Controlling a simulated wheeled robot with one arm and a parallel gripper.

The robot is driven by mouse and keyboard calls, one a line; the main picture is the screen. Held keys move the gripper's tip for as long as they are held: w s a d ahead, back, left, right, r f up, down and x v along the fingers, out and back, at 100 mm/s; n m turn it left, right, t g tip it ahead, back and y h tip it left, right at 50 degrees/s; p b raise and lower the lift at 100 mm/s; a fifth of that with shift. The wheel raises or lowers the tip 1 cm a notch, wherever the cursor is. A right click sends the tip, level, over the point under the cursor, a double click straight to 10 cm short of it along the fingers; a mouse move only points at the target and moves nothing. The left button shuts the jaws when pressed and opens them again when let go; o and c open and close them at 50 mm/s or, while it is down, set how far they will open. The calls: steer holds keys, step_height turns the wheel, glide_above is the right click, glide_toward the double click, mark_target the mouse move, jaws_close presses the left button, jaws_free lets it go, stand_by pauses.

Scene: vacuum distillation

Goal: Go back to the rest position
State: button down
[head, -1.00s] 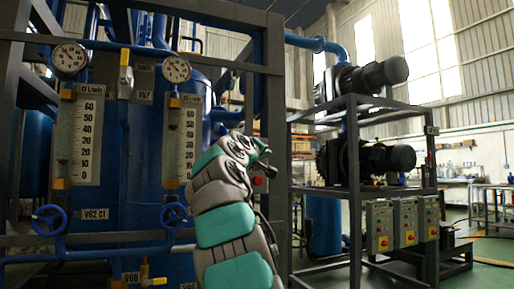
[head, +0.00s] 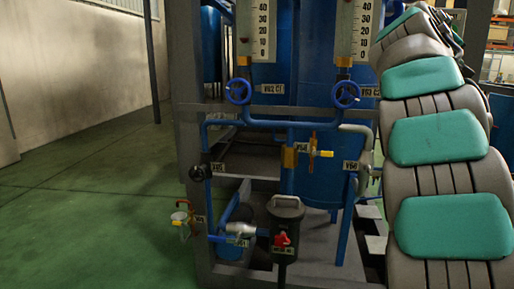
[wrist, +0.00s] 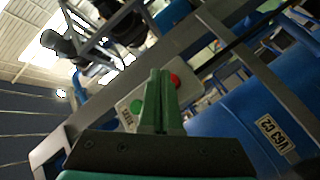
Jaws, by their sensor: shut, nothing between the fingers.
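My gripper (wrist: 159,100) shows in the wrist view with its two green fingers pressed together and nothing between them. Behind the fingertips is a pale control box with a green button (wrist: 136,107) and a red button (wrist: 175,80); I cannot tell whether the fingers touch it. In the head view my grey and teal arm rises along the right side, and the gripper itself is hidden or out of frame.
Green floor (head: 90,210) is clear on the left.

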steer(key=s+a+f+g+y, duration=0.25)
steer(key=s+a+f, duration=0.3)
steer(key=f, duration=0.45)
steer(key=s+a+f+g+y+p, duration=0.1)
steer(key=s+a+f+y, duration=0.25)
steer(key=a+f, duration=0.45)
steer(key=s+a+f+g+y, duration=0.1)
steer(key=s+a+f+y, duration=0.15)
steer(key=s+f, duration=0.65)
steer(key=s+a+f+n+g+y+p, duration=0.1)
steer(key=s+a+f+g+y, duration=0.4)
steer(key=s+a+f, duration=1.4)
steer(key=s+f+n, duration=0.1)
steer(key=s+f, duration=0.1)
steer(key=s, duration=0.1)
steer(key=shift+s+f+g, duration=0.35)
steer(key=shift+f, duration=0.05)
